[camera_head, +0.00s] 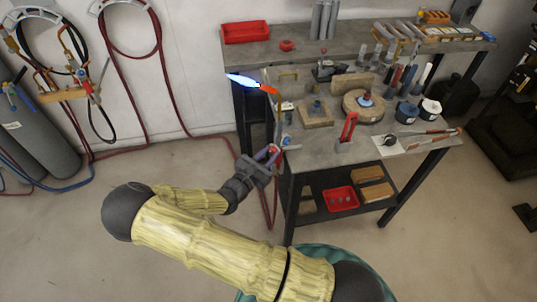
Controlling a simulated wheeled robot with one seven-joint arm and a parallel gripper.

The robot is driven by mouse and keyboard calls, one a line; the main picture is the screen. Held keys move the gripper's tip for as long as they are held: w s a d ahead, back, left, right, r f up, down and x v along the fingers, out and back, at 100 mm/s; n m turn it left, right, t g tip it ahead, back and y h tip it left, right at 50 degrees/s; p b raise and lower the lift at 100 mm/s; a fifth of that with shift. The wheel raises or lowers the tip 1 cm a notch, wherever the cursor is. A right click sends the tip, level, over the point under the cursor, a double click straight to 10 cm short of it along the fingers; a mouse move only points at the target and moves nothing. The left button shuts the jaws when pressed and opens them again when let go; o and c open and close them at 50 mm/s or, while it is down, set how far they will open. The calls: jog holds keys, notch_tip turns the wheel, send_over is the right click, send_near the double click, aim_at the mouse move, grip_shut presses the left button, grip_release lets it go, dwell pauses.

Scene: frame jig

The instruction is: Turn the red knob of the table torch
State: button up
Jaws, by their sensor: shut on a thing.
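The table torch (277,115) stands at the left front edge of the workbench. Its thin upright tube bends left at the top into an orange-red tip (268,90), and a bright blue-white flame (245,81) points left. A small blue knob (286,141) shows low on the torch. The red knob (273,149) is at the bench edge and is mostly hidden by my gripper. My gripper (268,155) reaches it from the lower left, with its fingers closed around it. The fingers are small in view, so the exact contact is hard to see.
The workbench (330,155) holds wooden blocks, tools, a red clamp (348,130) and blue jars. A red tray (340,198) sits on the lower shelf. Gas cylinders (35,130) and hoses stand at the left wall. The floor left of the bench is clear apart from hoses.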

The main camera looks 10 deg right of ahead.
jog(key=m+p, duration=0.1)
jog(key=m, duration=0.4)
jog(key=shift+r+m+p, duration=0.15)
jog(key=shift+m+p, duration=0.15)
jog(key=shift+m, duration=0.1)
jog(key=m+p, duration=0.1)
jog(key=m, duration=0.4)
jog(key=shift+y, duration=0.3)
jog(key=o, duration=1)
jog(key=b+v, duration=0.3)
jog(key=v, duration=1.4)
jog(key=shift+s+a, duration=0.15)
